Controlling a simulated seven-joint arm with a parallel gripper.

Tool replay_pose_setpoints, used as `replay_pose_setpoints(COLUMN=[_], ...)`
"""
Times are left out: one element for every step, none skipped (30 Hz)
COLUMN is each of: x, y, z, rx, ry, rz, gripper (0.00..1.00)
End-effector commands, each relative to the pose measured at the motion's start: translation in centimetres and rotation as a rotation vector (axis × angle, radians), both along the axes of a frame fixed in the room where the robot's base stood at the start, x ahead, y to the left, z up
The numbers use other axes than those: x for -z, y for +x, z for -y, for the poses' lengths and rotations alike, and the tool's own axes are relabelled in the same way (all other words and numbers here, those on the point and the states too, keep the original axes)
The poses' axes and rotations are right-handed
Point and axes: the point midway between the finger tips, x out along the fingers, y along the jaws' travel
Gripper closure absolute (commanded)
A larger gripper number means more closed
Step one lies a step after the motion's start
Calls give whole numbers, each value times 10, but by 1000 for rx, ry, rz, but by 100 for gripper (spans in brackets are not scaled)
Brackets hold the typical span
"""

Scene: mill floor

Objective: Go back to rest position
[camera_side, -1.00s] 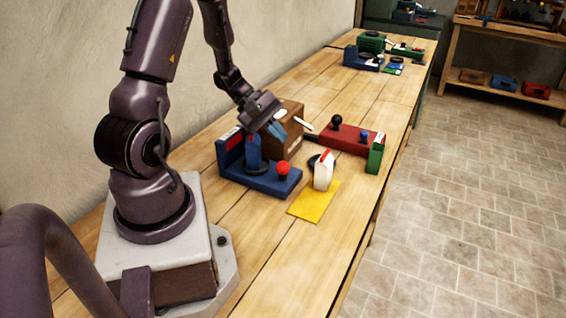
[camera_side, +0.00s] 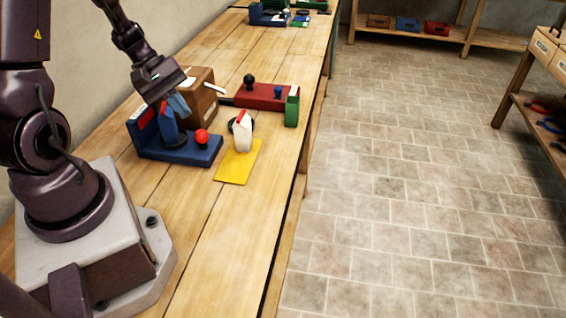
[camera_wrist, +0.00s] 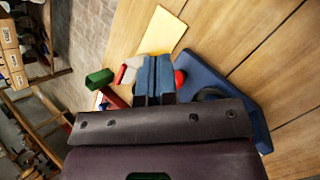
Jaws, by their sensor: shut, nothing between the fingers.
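My gripper (camera_side: 178,105) is shut and empty. It hangs above the blue fixture (camera_side: 205,152), in front of the brown box (camera_side: 203,98). In the wrist view its blue fingers (camera_wrist: 153,75) are together, with the blue fixture (camera_wrist: 222,78) beside and behind them. The fixture carries a red ball knob (camera_side: 201,136), an upright blue piece (camera_side: 168,122) and a dark ring (camera_side: 178,141). I cannot tell the exact gap between the fingertips and the fixture.
A white piece with a red top (camera_side: 243,135) stands by a yellow sheet (camera_side: 238,163). Behind are a red fixture (camera_side: 265,97) with a black knob and a green block (camera_side: 292,107). The bench's near right part (camera_side: 235,230) is clear. More fixtures (camera_side: 270,14) sit at the far end.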

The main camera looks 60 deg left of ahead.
Motion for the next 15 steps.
replay_pose_setpoints(x=[-14,-21,-30,-37,-45,-55,-63,-71,-81,-89,-96,-106,-114,-121,-131], y=[0,-1,-2,-3,-4,-6,-8,-9,-11,-13,-14,-17,-18,-20,-22], z=[11,17,25,31,37,45,52,58,66,71,77,84,89,94,101], rx=[86,138,209,265,320,397,455,513,589,643,695,763,810,855,915], ry=[47,76,118,153,192,247,290,336,400,448,497,564,614,664,728], rz=[4,3,6,9,14,22,31,42,59,74,92,118,140,163,198], gripper=[100,100,100,100,100,100,100,100,100,100,100,100,100,100,100])
